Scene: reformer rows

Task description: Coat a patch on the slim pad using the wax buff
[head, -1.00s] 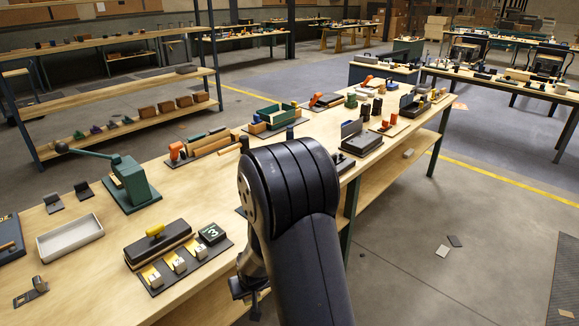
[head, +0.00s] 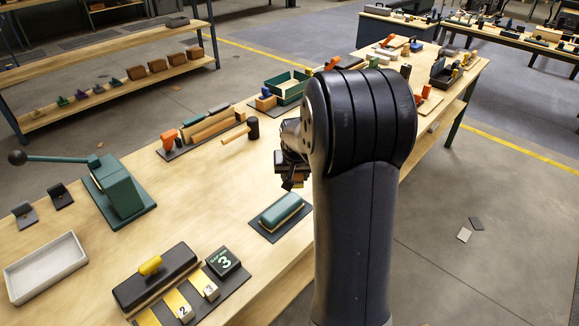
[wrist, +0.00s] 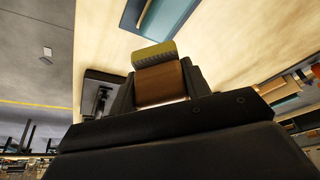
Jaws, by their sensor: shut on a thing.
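My gripper (head: 292,165) is raised above the bench, beside my dark arm. It is shut on the wax buff (wrist: 160,84), a brown block with an olive-yellow strip along its far edge in the wrist view. In the head view the buff is small and dark under the jaws. What seems to be the slim pad (head: 283,210) is a long teal block with a pale band, lying on a dark plate below the gripper. Part of a teal thing, likely this pad (wrist: 167,18), shows at the top of the wrist view, apart from the buff.
A mallet (head: 242,135) and a wooden-block rack (head: 205,128) lie behind the pad. A green lever press (head: 120,190) and white tray (head: 45,265) stand left. A dark block with yellow knob (head: 155,275) and numbered tiles (head: 222,262) are in front. Bare bench (head: 200,205) lies between.

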